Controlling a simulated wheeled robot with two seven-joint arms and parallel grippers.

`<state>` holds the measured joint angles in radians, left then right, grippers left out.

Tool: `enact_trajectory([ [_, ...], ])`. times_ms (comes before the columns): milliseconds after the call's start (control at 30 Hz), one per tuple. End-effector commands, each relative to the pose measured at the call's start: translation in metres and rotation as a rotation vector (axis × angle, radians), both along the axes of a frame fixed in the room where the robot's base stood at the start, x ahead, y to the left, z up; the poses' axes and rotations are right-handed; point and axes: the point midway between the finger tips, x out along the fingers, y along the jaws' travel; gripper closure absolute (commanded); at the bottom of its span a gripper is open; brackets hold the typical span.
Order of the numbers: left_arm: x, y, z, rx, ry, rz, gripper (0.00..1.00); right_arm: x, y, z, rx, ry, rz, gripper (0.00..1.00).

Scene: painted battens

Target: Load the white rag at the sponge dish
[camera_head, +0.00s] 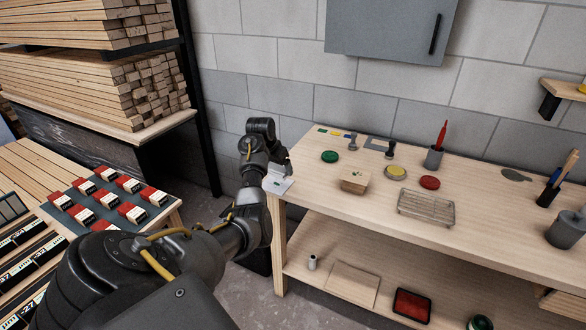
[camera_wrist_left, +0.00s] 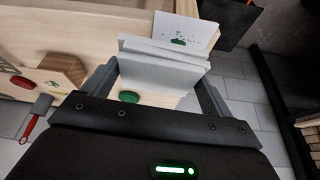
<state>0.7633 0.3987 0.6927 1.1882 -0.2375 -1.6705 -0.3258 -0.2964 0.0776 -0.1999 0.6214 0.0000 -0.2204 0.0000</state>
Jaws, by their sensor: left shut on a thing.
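The white rag (camera_wrist_left: 160,70), a folded pale stack, sits between the two fingers of my left gripper (camera_wrist_left: 157,78) in the left wrist view. In the head view my left gripper (camera_head: 281,164) is over the workbench's near left corner, and the rag is hard to tell apart from a white card there. A round dish with a yellow pad (camera_head: 395,172), which looks like the sponge dish, stands on the bench to the right, well apart from the gripper. My right gripper is not in view.
A white card with green print (camera_wrist_left: 183,32) lies near the bench edge.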

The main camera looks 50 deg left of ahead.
Motion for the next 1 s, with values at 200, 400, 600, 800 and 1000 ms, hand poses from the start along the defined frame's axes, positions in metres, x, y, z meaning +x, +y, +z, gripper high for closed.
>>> enact_trajectory([
  [200,0.019,0.002,0.005,0.001,0.0,0.001,0.32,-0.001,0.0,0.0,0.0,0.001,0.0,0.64],
  [400,0.05,-0.018,0.009,0.001,0.002,0.008,0.32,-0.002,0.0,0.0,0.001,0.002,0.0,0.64],
  [600,0.083,-0.065,0.009,0.006,0.005,0.015,0.32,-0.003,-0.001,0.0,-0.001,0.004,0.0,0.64],
  [800,0.098,-0.126,0.008,0.009,0.0,0.032,0.32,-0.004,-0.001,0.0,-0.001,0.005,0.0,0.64],
  [1000,0.096,-0.189,0.011,0.011,-0.002,0.052,0.32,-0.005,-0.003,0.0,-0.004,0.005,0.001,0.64],
])
